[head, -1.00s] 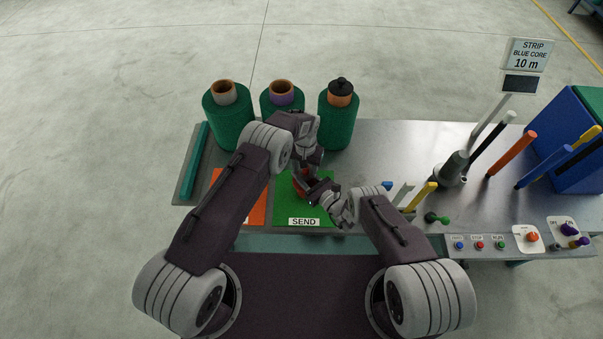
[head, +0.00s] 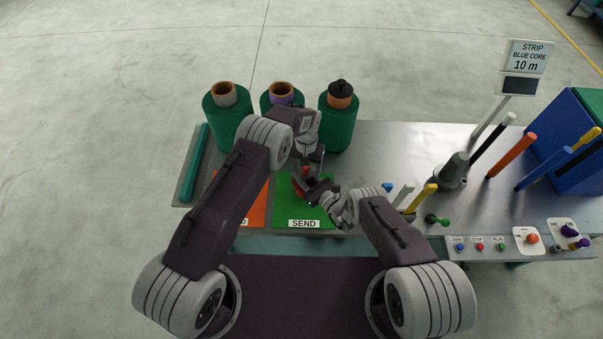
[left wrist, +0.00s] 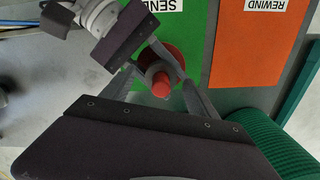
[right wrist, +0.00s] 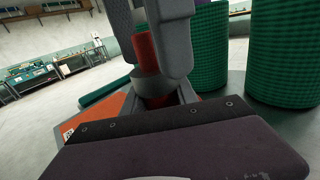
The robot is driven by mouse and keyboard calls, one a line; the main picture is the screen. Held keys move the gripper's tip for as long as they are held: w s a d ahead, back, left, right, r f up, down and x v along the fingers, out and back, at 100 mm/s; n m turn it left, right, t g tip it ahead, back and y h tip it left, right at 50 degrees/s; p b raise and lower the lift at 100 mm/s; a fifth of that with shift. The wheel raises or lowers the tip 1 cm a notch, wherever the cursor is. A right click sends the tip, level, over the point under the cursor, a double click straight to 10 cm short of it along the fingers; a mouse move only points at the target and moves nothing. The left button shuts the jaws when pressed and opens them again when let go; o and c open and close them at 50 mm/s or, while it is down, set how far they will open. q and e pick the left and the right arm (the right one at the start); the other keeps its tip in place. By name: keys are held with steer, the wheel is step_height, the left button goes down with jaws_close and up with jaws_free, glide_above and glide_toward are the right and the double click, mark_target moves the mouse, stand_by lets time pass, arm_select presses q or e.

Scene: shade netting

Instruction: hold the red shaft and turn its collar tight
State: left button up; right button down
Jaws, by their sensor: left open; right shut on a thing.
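The red shaft (head: 305,175) stands over the green SEND mat (head: 295,214). In the left wrist view its red end (left wrist: 161,88) points toward the camera, with a grey ring that looks like the collar (left wrist: 157,69) and a wider red part behind. My right gripper (right wrist: 157,90) is shut on the shaft low down, coming in from the side. My left gripper (left wrist: 165,75) is open above, its fingers on either side of the shaft's upper part. In the right wrist view the red shaft (right wrist: 147,52) shows between the left fingers. The exact contacts are partly hidden.
Several green netting rolls (head: 228,115) stand behind the grippers. An orange REWIND mat (left wrist: 255,45) lies beside the green one. A teal bar (head: 195,162) lies at the left edge. Coloured rods, a grey cone (head: 453,170) and buttons occupy the right.

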arm_select(q)
steer(key=n, duration=0.5)
steer(key=shift+w+n, duration=0.1)
steer(key=shift+n, duration=0.3)
